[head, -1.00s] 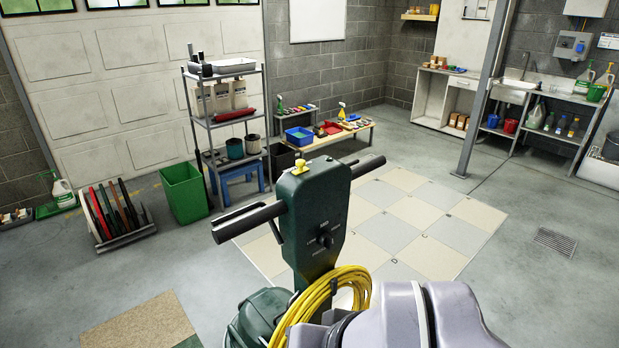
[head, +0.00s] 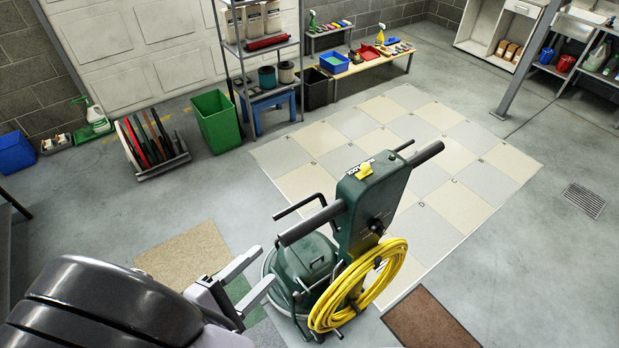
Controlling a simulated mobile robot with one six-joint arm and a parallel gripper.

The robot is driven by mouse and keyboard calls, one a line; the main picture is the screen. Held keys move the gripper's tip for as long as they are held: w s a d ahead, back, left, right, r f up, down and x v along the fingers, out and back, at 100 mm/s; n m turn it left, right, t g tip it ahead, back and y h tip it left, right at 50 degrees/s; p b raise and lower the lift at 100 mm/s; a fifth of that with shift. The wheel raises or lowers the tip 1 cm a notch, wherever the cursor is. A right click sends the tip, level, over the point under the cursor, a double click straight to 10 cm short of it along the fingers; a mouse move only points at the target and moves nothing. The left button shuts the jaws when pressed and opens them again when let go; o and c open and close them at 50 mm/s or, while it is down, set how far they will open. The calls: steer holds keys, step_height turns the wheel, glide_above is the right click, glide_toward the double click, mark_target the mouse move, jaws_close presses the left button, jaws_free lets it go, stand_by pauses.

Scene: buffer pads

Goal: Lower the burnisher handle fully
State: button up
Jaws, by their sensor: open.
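The burnisher is a green floor machine with a round green base (head: 300,270) and a raised green handle column (head: 372,205). The column stands tilted above the base. A black handlebar shows a left grip (head: 312,222) and a right grip (head: 427,153), each with a thin black lever beside it. A yellow lever or knob (head: 365,171) sits on top of the column. A coiled yellow cord (head: 362,290) hangs on the column's near side. My gripper (head: 266,267) is open and empty, left of the burnisher and below the left grip. Its fingertips overlap the base's left edge in view; contact cannot be told.
Pale checkered floor tiles (head: 440,170) lie behind the burnisher. A brown mat (head: 432,318) lies to its right, and a tan mat (head: 185,255) to its left. A green bin (head: 216,122), a pad rack (head: 150,150) and shelving stand behind.

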mark_target(308, 226)
steer(key=b+x, duration=0.1)
steer(key=x, duration=1.5)
steer(key=shift+d, duration=0.15)
jaws_close()
stand_by(0.5)
